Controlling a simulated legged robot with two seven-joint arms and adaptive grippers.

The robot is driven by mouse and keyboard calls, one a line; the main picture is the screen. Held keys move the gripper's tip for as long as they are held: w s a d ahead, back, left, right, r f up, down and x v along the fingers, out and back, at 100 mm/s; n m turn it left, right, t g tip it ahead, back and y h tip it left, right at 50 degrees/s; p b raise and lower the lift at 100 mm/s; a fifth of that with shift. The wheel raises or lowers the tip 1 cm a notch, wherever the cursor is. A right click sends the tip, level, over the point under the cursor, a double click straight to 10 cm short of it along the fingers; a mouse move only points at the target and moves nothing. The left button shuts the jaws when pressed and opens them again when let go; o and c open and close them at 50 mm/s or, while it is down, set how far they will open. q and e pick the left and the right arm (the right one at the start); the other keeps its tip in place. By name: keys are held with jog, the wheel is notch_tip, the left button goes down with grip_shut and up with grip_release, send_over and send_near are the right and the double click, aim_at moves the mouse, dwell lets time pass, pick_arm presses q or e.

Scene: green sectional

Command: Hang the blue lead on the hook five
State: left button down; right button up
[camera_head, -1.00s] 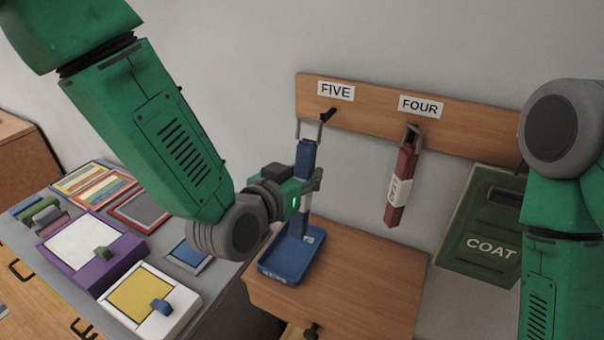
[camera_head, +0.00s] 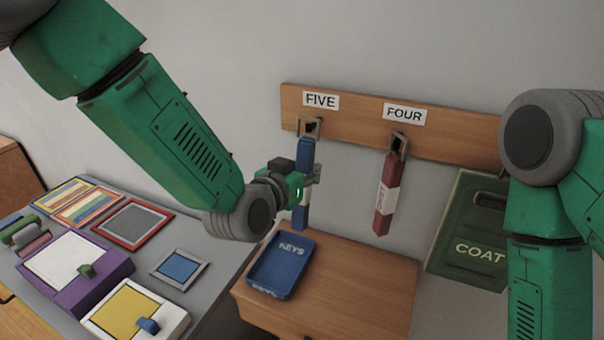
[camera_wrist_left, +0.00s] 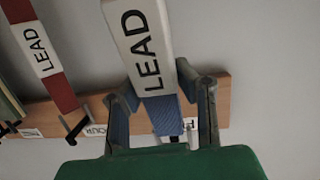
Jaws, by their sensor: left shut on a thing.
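The blue lead (camera_head: 305,152) hangs upright below the FIVE label (camera_head: 321,100). My left gripper (camera_head: 311,177) is shut on its strap, which also shows with its white LEAD label in the left wrist view (camera_wrist_left: 143,45). The lead's square metal loop (camera_head: 301,125) is at the dark hook five (camera_head: 312,127), and the hook appears inside the loop. Whether the loop rests on the hook I cannot tell. In the wrist view the gripper (camera_wrist_left: 163,98) has a finger on each side of the strap. My right gripper is out of view.
A red lead (camera_head: 387,190) hangs under the FOUR label (camera_head: 404,113). A green COAT board (camera_head: 462,235) is to its right. A blue KEYS tray (camera_head: 262,285) sits on the wooden cabinet (camera_head: 365,285) below. A grey table (camera_head: 225,240) with panels is at left.

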pick_arm(q)
jog(key=shift+f+b+x, duration=0.2)
jog(key=shift+b+x, duration=0.2)
jog(key=shift+x, duration=0.45)
jog(key=shift+f+b+x, duration=0.2)
jog(key=shift+b+x, duration=0.15)
jog(key=shift+x, duration=0.45)
jog(key=shift+a, duration=0.1)
